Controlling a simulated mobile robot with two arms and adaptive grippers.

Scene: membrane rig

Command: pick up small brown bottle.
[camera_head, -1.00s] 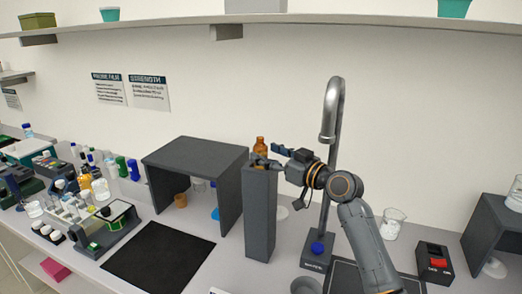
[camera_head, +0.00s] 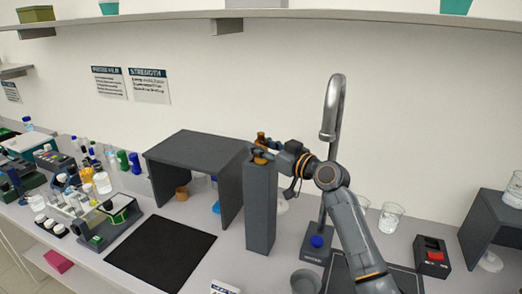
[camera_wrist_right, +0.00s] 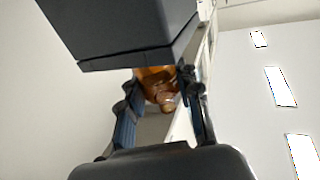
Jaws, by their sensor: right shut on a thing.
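The small brown bottle (camera_head: 261,137) stands at the top of a tall dark grey pillar (camera_head: 260,210). My right gripper (camera_head: 263,149) reaches in from the right at the pillar's top and hides part of the bottle. In the right wrist view, the amber bottle (camera_wrist_right: 161,88) sits between the two fingers of my right gripper (camera_wrist_right: 158,95), which is shut on it. The dark pillar (camera_wrist_right: 130,30) fills the top of that view, against the bottle's end. I cannot tell any gap between bottle and pillar. My left gripper is not in view.
A dark grey shelf stand (camera_head: 200,147) is close left of the pillar. A metal faucet column (camera_head: 335,100) rises close behind my right arm. A black mat (camera_head: 160,250) lies front left. Beakers (camera_head: 390,215) and a red-switch box (camera_head: 432,257) stand to the right.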

